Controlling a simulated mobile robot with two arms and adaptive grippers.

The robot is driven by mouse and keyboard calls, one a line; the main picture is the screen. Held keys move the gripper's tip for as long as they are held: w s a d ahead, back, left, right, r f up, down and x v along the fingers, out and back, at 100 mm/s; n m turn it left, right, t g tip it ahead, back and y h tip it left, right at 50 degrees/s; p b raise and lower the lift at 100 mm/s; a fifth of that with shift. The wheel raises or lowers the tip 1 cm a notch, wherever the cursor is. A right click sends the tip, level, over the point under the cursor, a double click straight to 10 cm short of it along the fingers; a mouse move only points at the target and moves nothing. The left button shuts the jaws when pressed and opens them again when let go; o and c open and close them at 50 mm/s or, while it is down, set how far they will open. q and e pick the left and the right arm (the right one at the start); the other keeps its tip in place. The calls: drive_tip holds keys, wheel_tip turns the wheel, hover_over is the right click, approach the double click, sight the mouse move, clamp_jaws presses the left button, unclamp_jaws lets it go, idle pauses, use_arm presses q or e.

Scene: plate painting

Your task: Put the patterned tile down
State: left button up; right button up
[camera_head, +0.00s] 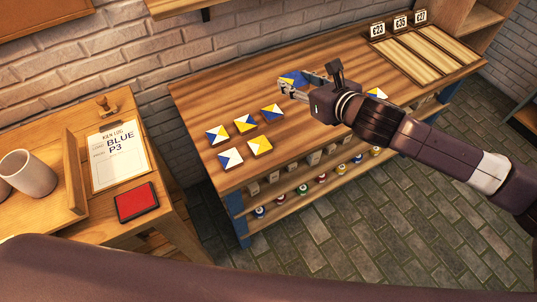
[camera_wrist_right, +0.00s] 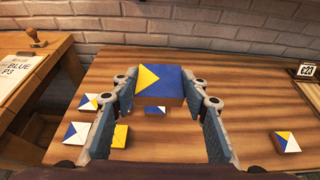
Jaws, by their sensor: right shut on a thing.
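My right gripper (camera_head: 294,89) is shut on a blue and yellow patterned tile (camera_head: 291,77), at the far side of the wooden workbench (camera_head: 205,95). In the wrist view the held tile (camera_wrist_right: 165,82) sits between the tips of the two fingers (camera_wrist_right: 162,95), its yellow triangle at the left. It appears raised above the bench; its exact height cannot be told. Several other patterned tiles lie on the bench, to the left of the gripper, such as a blue and yellow one (camera_head: 244,123) and a blue and white one (camera_head: 230,158). My left gripper is out of view.
Another tile (camera_head: 377,93) lies right of the gripper, partly hidden by my arm. Slotted trays (camera_head: 425,54) with number cards stand at the bench's right end. Small pots (camera_head: 303,190) line the lower shelf. A side table with a clipboard (camera_head: 118,155) and red pad (camera_head: 136,202) stands left.

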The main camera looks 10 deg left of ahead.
drive_tip(key=shift+s+a+f, duration=0.15)
drive_tip(key=shift+s+f, duration=0.05)
drive_tip(key=shift+f, duration=0.25)
drive_tip(key=shift+s+a+f, duration=0.15)
drive_tip(key=shift+f, duration=0.25)
wheel_tip(320, 180, down, 7)
hover_over(290, 140)
wheel_tip(290, 140, down, 7)
drive_tip(key=shift+a+r, duration=0.1)
drive_tip(key=shift+r, duration=0.05)
drive_tip(key=shift+w+f, duration=0.1)
drive_tip(key=shift+f, duration=0.2)
drive_tip(key=shift+f+b, duration=0.3)
drive_tip(key=shift+f, duration=0.05)
wheel_tip(290, 140, down, 3)
drive_tip(key=shift+f, duration=0.4)
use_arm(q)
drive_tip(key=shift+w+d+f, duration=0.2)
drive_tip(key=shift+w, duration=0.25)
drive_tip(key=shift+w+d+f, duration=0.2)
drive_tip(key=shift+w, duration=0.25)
